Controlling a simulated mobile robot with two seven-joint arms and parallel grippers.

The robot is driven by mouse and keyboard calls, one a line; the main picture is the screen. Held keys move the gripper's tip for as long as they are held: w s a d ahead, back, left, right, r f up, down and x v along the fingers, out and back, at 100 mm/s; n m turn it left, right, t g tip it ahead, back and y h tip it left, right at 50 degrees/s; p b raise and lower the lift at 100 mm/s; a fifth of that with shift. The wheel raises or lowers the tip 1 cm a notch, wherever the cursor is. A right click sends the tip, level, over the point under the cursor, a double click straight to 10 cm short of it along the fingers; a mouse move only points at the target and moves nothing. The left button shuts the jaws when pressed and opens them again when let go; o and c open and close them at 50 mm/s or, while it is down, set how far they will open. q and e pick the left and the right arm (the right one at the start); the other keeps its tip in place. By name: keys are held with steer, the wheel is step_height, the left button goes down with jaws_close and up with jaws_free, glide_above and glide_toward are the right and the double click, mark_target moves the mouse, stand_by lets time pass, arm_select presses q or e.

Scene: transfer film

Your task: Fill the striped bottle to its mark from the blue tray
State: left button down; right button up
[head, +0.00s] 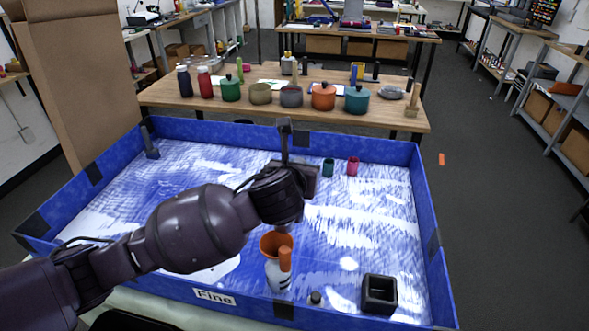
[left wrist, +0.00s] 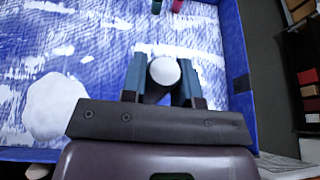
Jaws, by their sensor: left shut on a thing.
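The striped bottle (head: 278,276) is pale with dark bands and stands upright near the front wall of the blue tray (head: 430,230). An orange funnel (head: 274,243) sits at its mouth, with an upright orange piece beside it. My left gripper (left wrist: 163,78) is shut on a dark cup (left wrist: 152,95) with a round white top; I cannot tell if that is fill or a lid. In the head view my left wrist is above and just behind the funnel, and hides most of the fingers. A white heap (left wrist: 55,103) lies in the tray. My right gripper is not in view.
A black square holder (head: 379,294) and a small dark-and-grey object (head: 316,299) are at the front right. A green cup (head: 328,167) and a red cup (head: 352,166) stand farther back. Pots and bottles fill the wooden table (head: 160,98) behind. The tray's right middle is clear.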

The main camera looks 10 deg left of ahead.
arm_select(q)
steer(key=shift+r, duration=0.1)
steer(key=shift+r, duration=2.45)
